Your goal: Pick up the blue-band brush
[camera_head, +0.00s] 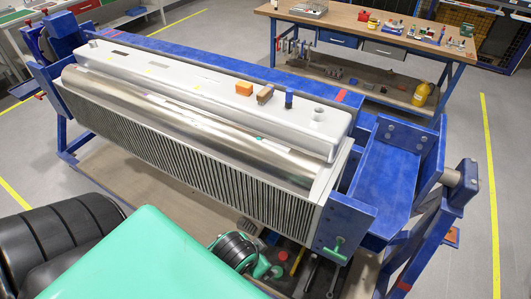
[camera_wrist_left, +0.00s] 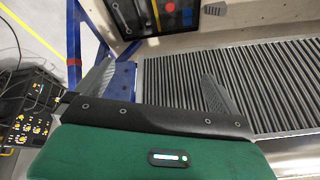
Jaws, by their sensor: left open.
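A small upright blue block (camera_head: 289,100) stands on the long white tray (camera_head: 325,137) on top of the jig. Beside it lie a brown block with a dark end (camera_head: 265,95) and an orange block (camera_head: 244,88). I cannot tell which of these, if any, is the blue-band brush, and no bristles can be made out. My left gripper (camera_wrist_left: 158,70) shows in its wrist view with fingers wide apart and nothing between them. It faces the grey ribbed side of the jig (camera_wrist_left: 235,75).
The jig's blue frame (camera_head: 390,180) has raised arms and plates at its right end. A workbench (camera_head: 375,30) with tools stands behind. In the left wrist view, a dark panel (camera_wrist_left: 150,15) lies ahead and a control box with cables (camera_wrist_left: 30,115) at left.

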